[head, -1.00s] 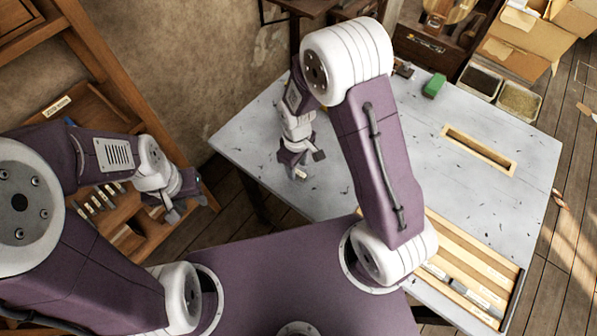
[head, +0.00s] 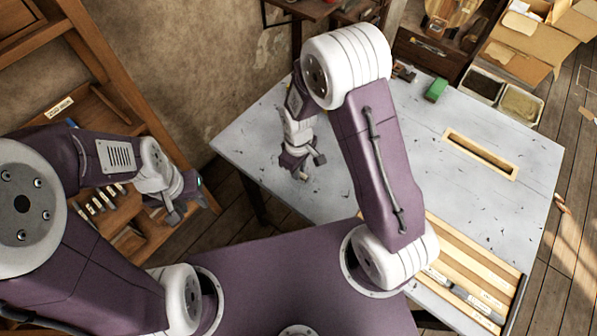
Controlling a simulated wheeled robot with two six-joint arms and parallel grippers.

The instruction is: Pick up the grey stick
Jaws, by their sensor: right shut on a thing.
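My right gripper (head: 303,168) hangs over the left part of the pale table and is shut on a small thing. Only a small pale tip shows below its fingers, so I cannot tell from here whether it is the grey stick. A grey, stick-like piece (head: 456,287) lies in a slot of the wooden tray (head: 472,262) at the table's front right. My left gripper (head: 190,212) is at the left, in front of the wooden shelf, with its fingers apart and nothing visible between them.
The table (head: 400,130) has a wood-framed slot (head: 480,153) on its right side and a green block (head: 436,89) at its back. Several small sticks (head: 100,200) stand in the wooden shelf (head: 80,110) at left. Bins (head: 520,103) and cardboard boxes (head: 525,45) lie beyond the table.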

